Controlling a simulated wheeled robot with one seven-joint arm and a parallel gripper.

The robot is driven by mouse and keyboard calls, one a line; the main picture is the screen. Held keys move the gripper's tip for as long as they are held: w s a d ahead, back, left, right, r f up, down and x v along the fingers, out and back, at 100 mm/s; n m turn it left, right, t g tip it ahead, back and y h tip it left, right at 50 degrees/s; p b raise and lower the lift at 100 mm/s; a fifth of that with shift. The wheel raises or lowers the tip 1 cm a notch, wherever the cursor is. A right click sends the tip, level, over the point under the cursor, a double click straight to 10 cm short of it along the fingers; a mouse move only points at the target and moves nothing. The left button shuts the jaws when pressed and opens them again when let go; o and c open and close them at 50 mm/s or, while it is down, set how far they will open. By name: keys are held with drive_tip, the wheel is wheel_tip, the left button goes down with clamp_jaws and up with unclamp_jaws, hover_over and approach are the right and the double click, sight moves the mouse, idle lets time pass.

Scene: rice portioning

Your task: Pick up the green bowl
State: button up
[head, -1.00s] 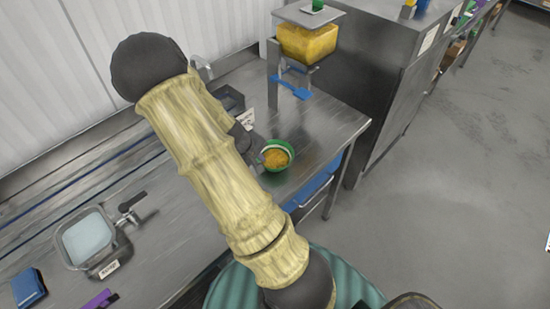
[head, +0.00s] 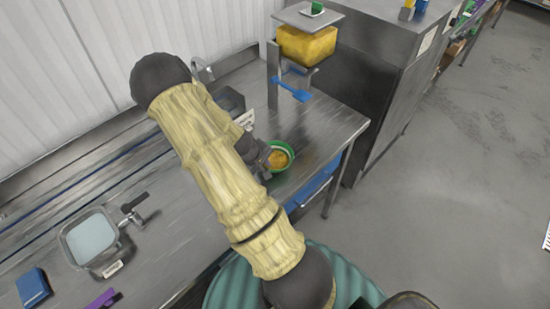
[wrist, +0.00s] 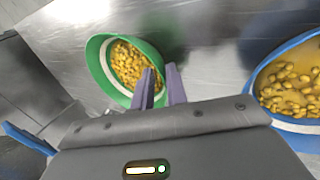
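The green bowl (head: 288,149) holds yellow pieces and stands on the steel counter near its right end. It also shows in the wrist view (wrist: 97,62), upper left. My gripper (wrist: 160,86) is at the bowl's near right rim, its two purple-grey fingers a small gap apart. The left finger overlaps the bowl's inside and the right finger appears outside it; I cannot tell whether either touches the rim. In the head view my arm and wrist cover the fingers and the bowl's left edge.
A blue bowl (wrist: 257,72) with yellow pieces is close on the right in the wrist view; my arm hides it in the head view. A dispenser with a yellow-filled hopper (head: 305,45) stands behind the green bowl. A clear container (head: 90,238) is at left.

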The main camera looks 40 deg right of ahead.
drive_tip(key=shift+x, duration=0.9)
drive_tip(key=shift+f, duration=0.25)
drive_tip(key=shift+d, duration=0.1)
drive_tip(key=shift+s, duration=0.1)
drive_tip(key=shift+c, duration=0.6)
clamp_jaws()
